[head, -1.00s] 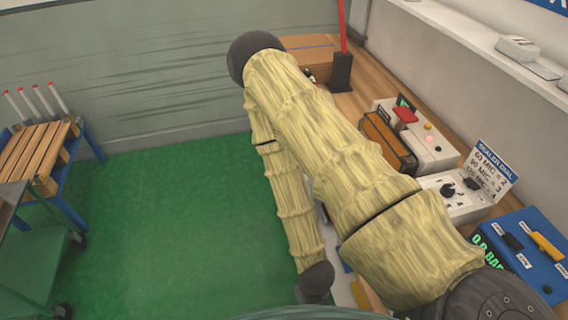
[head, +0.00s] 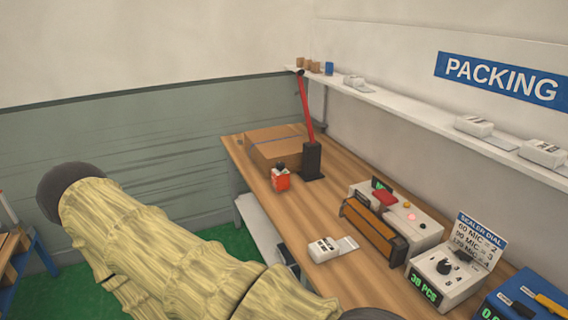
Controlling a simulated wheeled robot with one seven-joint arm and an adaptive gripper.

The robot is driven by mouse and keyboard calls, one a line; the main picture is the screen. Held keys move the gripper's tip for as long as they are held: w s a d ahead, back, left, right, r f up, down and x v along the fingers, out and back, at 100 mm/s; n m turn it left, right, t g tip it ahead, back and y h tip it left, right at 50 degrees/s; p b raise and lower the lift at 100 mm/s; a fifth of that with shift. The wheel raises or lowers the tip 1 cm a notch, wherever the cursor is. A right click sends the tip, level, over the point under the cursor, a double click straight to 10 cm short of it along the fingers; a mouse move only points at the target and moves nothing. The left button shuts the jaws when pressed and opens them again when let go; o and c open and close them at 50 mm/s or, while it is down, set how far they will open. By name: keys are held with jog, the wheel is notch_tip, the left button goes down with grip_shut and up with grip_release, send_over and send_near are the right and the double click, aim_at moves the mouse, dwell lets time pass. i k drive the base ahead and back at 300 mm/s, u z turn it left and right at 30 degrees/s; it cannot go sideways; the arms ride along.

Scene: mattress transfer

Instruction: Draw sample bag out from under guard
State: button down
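A small white bag (head: 324,249) with dark print and a clear flat end lies on the wooden bench, just left of the sealer. I cannot tell whether this is the sample bag. The sealer (head: 418,226) is a pale box with a red block and a lit red button on top. A long brown-orange bar (head: 374,230), which looks like the guard, runs along its near left side. Whatever is beneath that bar is hidden. My sleeved arm crosses the lower left. My gripper is out of view.
A dial box (head: 447,277) and a blue box (head: 515,300) stand right of the sealer. A cardboard box (head: 275,147), a red bottle (head: 280,181) and a red lever on a black base (head: 312,160) stand at the far end. A shelf (head: 420,119) holds more white bags.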

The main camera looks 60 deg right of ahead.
aim_at(325, 248)
jog(key=z, duration=0.05)
jog(key=i, duration=1.15)
jog(key=z, duration=2.5)
